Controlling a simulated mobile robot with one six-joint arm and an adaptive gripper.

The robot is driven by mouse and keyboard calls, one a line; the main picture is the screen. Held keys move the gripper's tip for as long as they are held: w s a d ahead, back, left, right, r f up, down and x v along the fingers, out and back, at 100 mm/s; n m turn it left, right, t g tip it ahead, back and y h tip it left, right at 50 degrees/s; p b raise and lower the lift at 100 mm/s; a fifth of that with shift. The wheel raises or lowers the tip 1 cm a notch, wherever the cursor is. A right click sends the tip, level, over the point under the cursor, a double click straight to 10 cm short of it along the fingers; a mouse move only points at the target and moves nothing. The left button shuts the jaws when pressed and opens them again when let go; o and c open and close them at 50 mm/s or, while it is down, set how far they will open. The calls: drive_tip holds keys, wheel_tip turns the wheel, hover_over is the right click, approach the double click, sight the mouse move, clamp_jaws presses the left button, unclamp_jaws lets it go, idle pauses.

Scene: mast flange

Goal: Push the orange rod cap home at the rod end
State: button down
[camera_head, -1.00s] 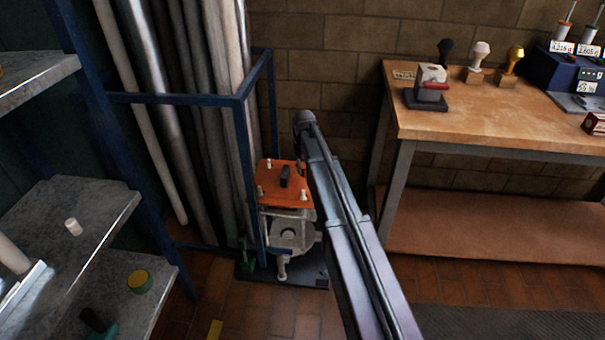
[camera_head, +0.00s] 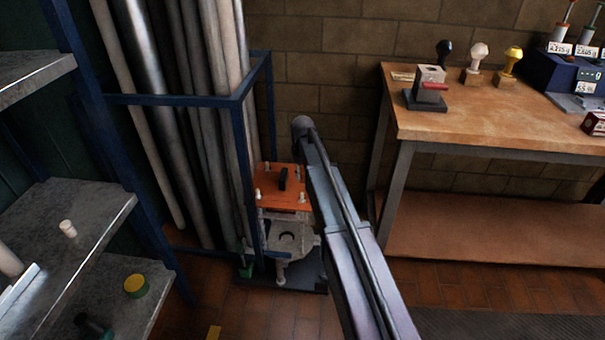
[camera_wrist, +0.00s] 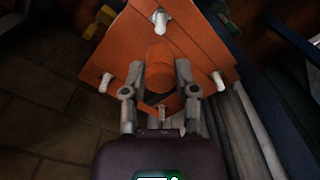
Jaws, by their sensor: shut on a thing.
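In the wrist view, my gripper (camera_wrist: 161,72) has its two fingers closed on either side of an orange rounded piece, which I take to be the orange rod cap (camera_wrist: 158,54). It sits in front of an orange plate (camera_wrist: 122,47) with several white pegs, and I cannot tell whether the two touch. The rod end is not clearly visible. In the head view, the orange plate (camera_head: 272,201) lies on top of a pale stand, with a dark upright block (camera_head: 283,178) on it. My arm hides my gripper and the cap there.
A blue rack (camera_head: 240,150) holding long pipes stands just left of and behind the plate. Grey shelves (camera_head: 90,215) carry small items at left. A wooden workbench (camera_head: 480,110) with stamps stands at right. The tiled floor between is mostly clear.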

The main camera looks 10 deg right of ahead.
sight(302, 182)
drive_tip(key=shift+f+b, duration=1.85)
drive_tip(key=shift+f, duration=0.3)
idle(0.6)
drive_tip(key=shift+a+f+b, duration=0.1)
drive_tip(key=shift+f+b, duration=2.1)
idle(0.4)
drive_tip(key=shift+c, duration=1.5)
unclamp_jaws()
drive_tip(key=shift+r, duration=0.2)
wheel_tip(302, 182, up, 10)
drive_tip(key=p, duration=1)
drive_tip(key=shift+f, duration=0.1)
